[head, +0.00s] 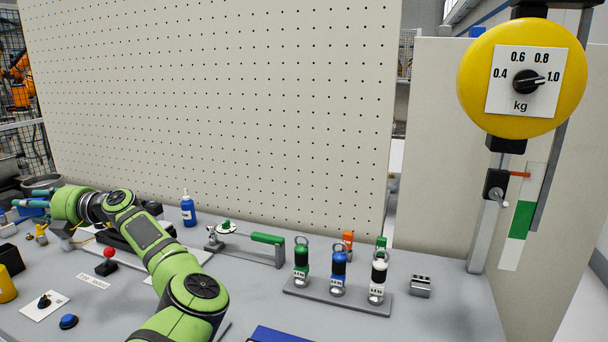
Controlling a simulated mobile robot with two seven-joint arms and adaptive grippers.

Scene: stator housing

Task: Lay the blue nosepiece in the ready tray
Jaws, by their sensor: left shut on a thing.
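My left gripper (32,207) is at the far left edge of the head view, low over the bench, with its arm reaching across from the bottom. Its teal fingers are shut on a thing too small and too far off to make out. I cannot tell whether that thing is the blue nosepiece; I cannot pick the nosepiece out elsewhere. A blue flat edge (285,335) shows at the bottom, cut off by the frame; I cannot tell whether it is the ready tray. My right gripper is not in view.
A rack (335,297) holds green, blue and white ringed cylinders. A pegboard (220,100) rises behind.

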